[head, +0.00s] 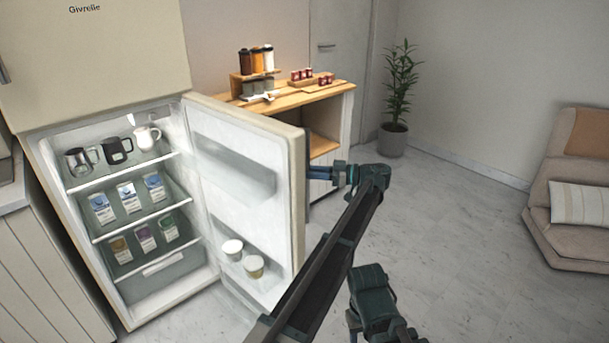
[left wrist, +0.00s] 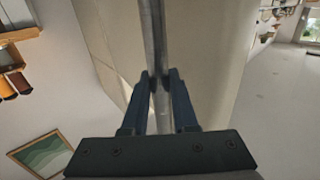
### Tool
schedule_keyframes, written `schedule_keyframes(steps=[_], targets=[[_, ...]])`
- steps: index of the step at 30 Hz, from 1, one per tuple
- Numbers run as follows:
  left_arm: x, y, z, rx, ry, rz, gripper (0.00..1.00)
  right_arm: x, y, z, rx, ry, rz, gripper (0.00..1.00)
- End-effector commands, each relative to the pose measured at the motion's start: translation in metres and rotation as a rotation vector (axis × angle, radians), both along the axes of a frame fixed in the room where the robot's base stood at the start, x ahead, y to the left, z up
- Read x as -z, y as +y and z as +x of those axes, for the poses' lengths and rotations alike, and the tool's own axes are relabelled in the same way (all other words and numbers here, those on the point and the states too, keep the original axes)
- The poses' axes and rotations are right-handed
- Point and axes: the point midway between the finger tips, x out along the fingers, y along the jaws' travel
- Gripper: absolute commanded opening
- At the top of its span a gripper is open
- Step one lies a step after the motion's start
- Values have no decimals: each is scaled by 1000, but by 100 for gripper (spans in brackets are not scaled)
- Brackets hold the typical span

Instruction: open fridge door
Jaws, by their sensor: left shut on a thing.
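The fridge (head: 95,60) stands at the left, and its lower door (head: 235,130) is swung wide open toward the right. In the left wrist view a grey metal bar handle (left wrist: 153,35) runs down the outer face of the door (left wrist: 212,45). My left gripper (left wrist: 161,88) has its two blue fingers closed on this handle, one on each side. In the head view my left gripper (head: 322,172) is at the outer side of the door, and the handle is hidden behind the door. My right gripper (head: 353,319) shows only partly, low in the view; its jaws are unclear.
A wooden cart (head: 300,98) with jars stands behind the door. A potted plant (head: 393,139) and a sofa (head: 572,230) are further right. The floor (head: 470,250) between is clear.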

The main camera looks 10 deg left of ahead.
Motion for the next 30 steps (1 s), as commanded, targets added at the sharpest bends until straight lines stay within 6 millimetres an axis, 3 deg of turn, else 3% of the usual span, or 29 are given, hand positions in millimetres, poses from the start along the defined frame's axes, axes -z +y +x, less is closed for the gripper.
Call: schedule_keyframes(steps=[19,20,24,30], targets=[[1,-1,4,-19,1,-3,0,0,0,0,0,0,0,50],[1,-1,4,-19,1,-3,30,0,0,0,0,0,0,50],[1,-1,4,-19,1,-3,56,0,0,0,0,0,0,50],[1,0,5,-19,0,-2,57,0,0,0,0,0,0,50]])
